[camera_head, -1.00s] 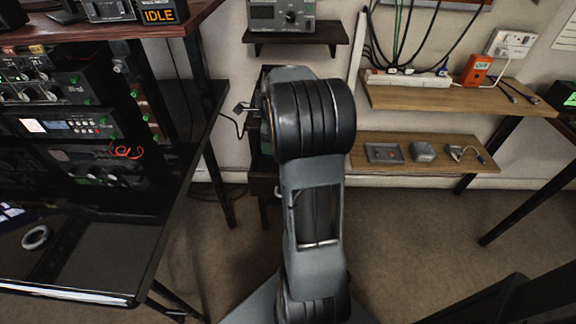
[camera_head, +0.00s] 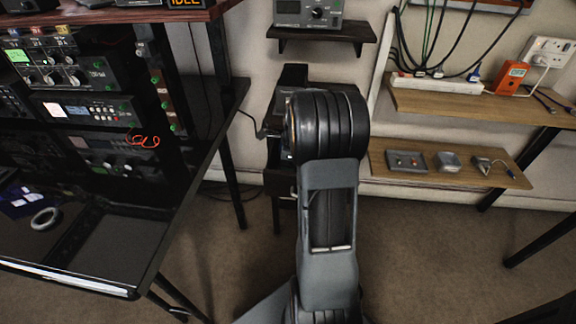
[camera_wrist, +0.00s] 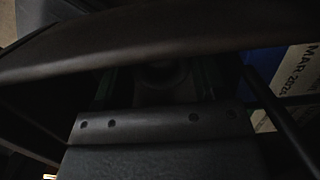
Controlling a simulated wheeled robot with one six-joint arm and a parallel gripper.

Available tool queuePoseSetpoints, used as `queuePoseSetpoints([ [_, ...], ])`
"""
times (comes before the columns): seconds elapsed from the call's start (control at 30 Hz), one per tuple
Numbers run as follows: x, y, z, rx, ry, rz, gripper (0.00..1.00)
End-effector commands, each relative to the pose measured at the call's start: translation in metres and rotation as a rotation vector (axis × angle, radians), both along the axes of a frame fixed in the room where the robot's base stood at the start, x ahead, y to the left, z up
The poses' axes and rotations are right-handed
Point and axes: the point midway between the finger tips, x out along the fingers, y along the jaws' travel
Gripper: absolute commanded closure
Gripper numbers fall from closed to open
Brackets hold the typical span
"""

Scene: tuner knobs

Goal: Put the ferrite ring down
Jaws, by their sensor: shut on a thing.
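My gripper (camera_wrist: 160,88) is in the dark wrist view, with its two greenish-dark fingers left and right of the middle. It is shut on a dark round thing (camera_wrist: 165,74), which I take for the ferrite ring; only part of it shows, and its outline is dim. A dark curved band crosses the wrist view above it, and I cannot tell what it is. In the head view my arm hides the gripper and whatever it holds.
A pale ring (camera_head: 45,218) lies on the black desk (camera_head: 125,250) at left, beside equipment racks. Wooden shelves (camera_head: 440,106) hang at right; the lower one (camera_head: 385,172) carries several small grey items. A printed label (camera_wrist: 290,75) shows in the wrist view.

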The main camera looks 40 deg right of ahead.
Motion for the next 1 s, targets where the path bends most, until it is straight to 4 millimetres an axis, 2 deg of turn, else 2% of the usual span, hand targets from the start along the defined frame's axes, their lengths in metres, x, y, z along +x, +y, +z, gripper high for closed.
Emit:
queuePoseSetpoints([
  [0.33,0.000,0.000,-0.003,0.000,0.000,-0.001,0.60],
  [0.37,0.000,0.000,-0.002,0.000,0.000,-0.001,0.33],
  [0.47,0.000,0.000,-0.002,0.000,0.000,-0.001,0.24],
  [0.77,0.000,0.000,0.003,-0.001,-0.002,-0.001,0.24],
  [0.87,-0.001,-0.002,0.016,-0.002,-0.003,-0.002,0.24],
  [1.0,-0.004,-0.005,0.043,-0.002,-0.003,-0.003,0.24],
])
